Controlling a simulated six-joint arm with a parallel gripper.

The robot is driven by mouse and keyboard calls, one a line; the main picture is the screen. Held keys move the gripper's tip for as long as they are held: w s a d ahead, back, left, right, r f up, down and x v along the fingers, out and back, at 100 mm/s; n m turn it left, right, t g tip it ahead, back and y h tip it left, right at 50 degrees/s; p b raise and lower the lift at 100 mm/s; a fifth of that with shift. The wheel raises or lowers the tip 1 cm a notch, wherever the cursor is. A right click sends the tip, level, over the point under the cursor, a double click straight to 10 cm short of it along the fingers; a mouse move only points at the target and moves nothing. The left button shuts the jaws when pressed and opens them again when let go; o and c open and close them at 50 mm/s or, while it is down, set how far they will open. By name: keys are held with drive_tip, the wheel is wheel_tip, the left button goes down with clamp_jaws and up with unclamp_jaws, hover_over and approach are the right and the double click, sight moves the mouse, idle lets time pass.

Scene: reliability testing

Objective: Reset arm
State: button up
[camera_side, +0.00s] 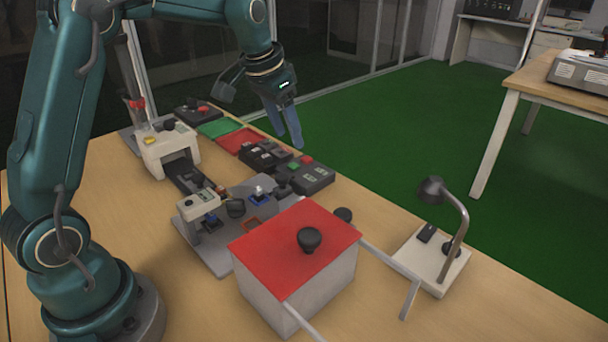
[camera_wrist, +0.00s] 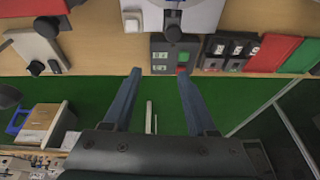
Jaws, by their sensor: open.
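My gripper (camera_side: 287,124) hangs from my teal arm above the far edge of the table (camera_side: 376,285) in the side view. Its blue fingers point down. In the wrist view my gripper (camera_wrist: 157,80) shows two blue fingers spread apart with nothing between them. A dark control box with a red and a green button (camera_side: 304,175) lies below and near the fingers in the side view. The same control box (camera_wrist: 174,56) shows just beyond the fingertips in the wrist view.
A white box with a red lid (camera_side: 262,245) and black knob stands in front. A lamp on a white base (camera_side: 430,259) is at right. A white machine (camera_side: 167,148), a red pad (camera_side: 241,140) and a green pad (camera_side: 217,128) are at back left. Green floor lies beyond the table.

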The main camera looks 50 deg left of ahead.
drive_tip(key=s+d+r+t, duration=0.2)
drive_tip(key=s+d+r, duration=0.45)
drive_tip(key=s, duration=0.35)
drive_tip(key=s+d+f, duration=0.2)
drive_tip(key=s+f, duration=0.3)
drive_tip(key=s, duration=0.7)
drive_tip(key=shift+f+n, duration=0.3)
drive_tip(key=shift+n, duration=0.1)
